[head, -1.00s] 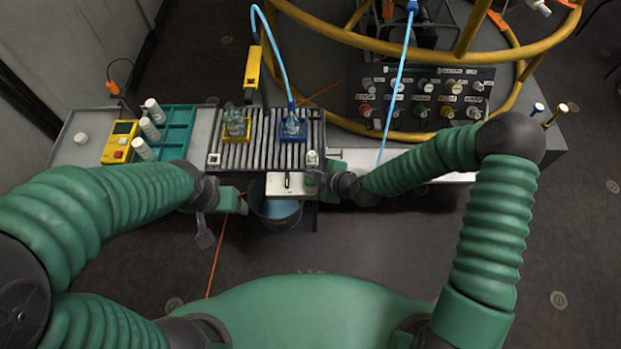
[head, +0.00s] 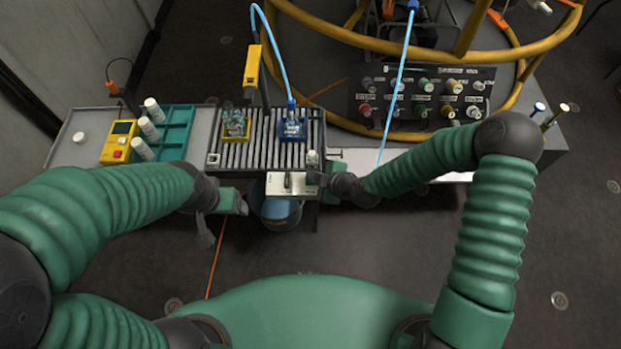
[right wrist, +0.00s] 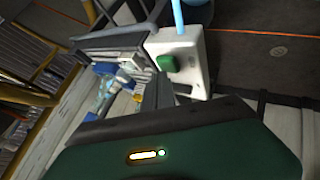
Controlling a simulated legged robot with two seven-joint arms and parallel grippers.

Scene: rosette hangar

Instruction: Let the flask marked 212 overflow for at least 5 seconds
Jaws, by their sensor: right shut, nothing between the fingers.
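Two small clear flasks stand on the slatted rack in the head view. One flask (head: 235,125) sits in a yellow holder, the other (head: 292,127) in a blue holder beneath a light blue hose (head: 278,60). I cannot read a 212 mark on either. My right gripper (head: 318,179) is shut and empty at the rack's front right corner, beside a pale panel (head: 290,184) with a dark slot. In the right wrist view, its fingers (right wrist: 158,92) are close to a white box (right wrist: 185,60) with a green button (right wrist: 167,63); contact is unclear. My left gripper (head: 240,204) hangs left of the bucket, its jaw opening unclear.
A blue bucket (head: 279,212) stands below the rack's front. A teal tray (head: 175,130) with white cylinders and a yellow device (head: 119,141) lie to the left. A control panel (head: 425,97) and yellow tubular frame (head: 340,122) stand behind right.

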